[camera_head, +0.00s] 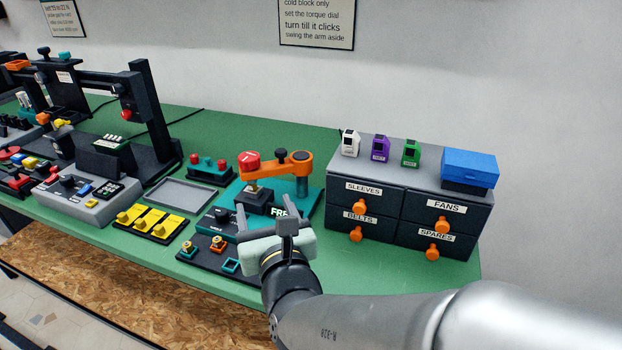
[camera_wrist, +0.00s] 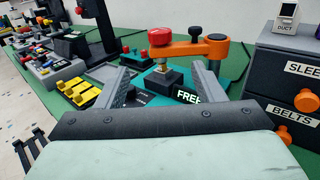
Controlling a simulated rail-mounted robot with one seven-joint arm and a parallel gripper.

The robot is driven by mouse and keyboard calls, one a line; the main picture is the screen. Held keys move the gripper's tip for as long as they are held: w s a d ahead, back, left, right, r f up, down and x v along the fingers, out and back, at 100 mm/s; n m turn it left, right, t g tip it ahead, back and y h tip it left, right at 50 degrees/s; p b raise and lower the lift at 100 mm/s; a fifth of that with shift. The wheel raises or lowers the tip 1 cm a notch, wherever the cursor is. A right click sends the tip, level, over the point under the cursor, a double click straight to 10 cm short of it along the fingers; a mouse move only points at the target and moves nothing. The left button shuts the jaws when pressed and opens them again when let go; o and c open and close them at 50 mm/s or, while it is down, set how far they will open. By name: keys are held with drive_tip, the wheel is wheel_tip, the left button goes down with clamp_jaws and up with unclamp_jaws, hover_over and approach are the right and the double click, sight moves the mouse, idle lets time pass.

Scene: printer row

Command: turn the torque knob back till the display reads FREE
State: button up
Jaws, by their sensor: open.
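The red torque knob (camera_head: 249,160) sits at the left end of an orange swing arm (camera_head: 286,168), above a dark block (camera_head: 255,200) on a teal base. In the wrist view the knob (camera_wrist: 161,37) is upright, with a brass tip below it. The display (camera_head: 279,211) shows FRE in the head view, its end hidden by my gripper. In the wrist view the display (camera_wrist: 188,97) reads FREE, partly covered by the right finger. My gripper (camera_head: 264,216) is open and empty, in front of the station. In the wrist view its fingers (camera_wrist: 161,75) are apart, below and clear of the knob.
A grey drawer unit (camera_head: 405,210) with orange knobs stands close on the right, with small devices and a blue box (camera_head: 469,167) on top. Yellow switches (camera_head: 151,220) and an empty grey tray (camera_head: 180,194) lie left. A wall sign (camera_head: 317,22) hangs behind.

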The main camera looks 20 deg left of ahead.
sight(241, 165)
drive_tip(key=w+a+r+m+t+h+p, duration=0.2)
drive_tip(key=a+r+m+h+p, duration=0.15)
drive_tip(key=a+p, duration=0.2)
drive_tip(key=w+a+r+m+t+h+p, duration=0.2)
drive_tip(key=a+m+t+h+p, duration=0.15)
drive_tip(key=a+p, duration=0.2)
drive_tip(key=s+a+f+m+g+h+p, duration=0.1)
drive_tip(key=s+a+f+m+h+p, duration=0.3)
drive_tip(key=s+f+h+p, duration=0.35)
drive_tip(key=shift+h, duration=0.65)
drive_tip(key=p+x, duration=0.1)
drive_tip(key=x, duration=0.4)
drive_tip(key=p+x, duration=0.1)
drive_tip(key=x, duration=0.5)
drive_tip(key=r+p+x, duration=0.1)
drive_tip(key=x, duration=0.4)
drive_tip(key=shift+w+r, duration=0.15)
drive_tip(key=shift+w, duration=0.25)
drive_tip(key=c, duration=1)
